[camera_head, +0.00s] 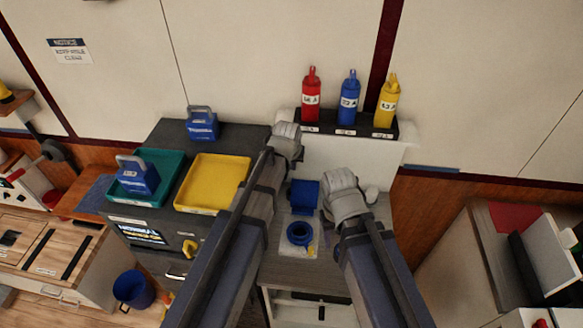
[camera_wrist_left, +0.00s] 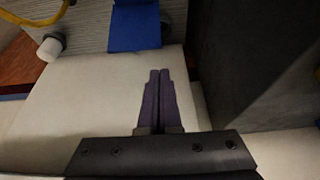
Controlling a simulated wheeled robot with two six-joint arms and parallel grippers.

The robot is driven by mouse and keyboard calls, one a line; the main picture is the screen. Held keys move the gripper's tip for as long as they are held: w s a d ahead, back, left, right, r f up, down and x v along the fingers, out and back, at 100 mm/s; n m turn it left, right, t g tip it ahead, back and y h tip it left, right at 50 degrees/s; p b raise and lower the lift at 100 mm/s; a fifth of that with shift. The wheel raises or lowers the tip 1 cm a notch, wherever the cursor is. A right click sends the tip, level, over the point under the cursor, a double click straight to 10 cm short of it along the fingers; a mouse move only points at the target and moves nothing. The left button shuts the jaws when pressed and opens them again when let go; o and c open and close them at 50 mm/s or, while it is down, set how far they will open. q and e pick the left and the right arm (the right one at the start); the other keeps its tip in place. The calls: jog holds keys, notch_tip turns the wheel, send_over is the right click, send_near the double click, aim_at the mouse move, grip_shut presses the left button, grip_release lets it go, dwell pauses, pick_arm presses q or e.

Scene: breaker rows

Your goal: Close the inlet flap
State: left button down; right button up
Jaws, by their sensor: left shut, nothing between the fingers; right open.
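The blue inlet flap (camera_head: 305,195) stands raised behind a round blue inlet ring (camera_head: 299,234) on the grey counter. The ring's opening is uncovered. A blue panel that looks like the flap shows in the left wrist view (camera_wrist_left: 134,26). My left gripper (camera_wrist_left: 159,78) is shut and empty, pointing toward that panel with a gap between them. In the head view my left gripper (camera_head: 287,138) is behind and left of the flap; its fingertips are hidden.
Red (camera_head: 311,97), blue (camera_head: 348,97) and yellow (camera_head: 387,102) bottles stand on a rack behind. A yellow tray (camera_head: 213,183) and a green tray (camera_head: 130,199) are left. A white knob (camera_head: 371,194) is right of my right gripper. A dark block (camera_wrist_left: 255,60) borders my left gripper.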

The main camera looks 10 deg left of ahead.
pick_arm(q)
jog(key=b+x, duration=0.8)
jog(key=x, duration=0.1)
jog(key=shift+f, duration=0.1)
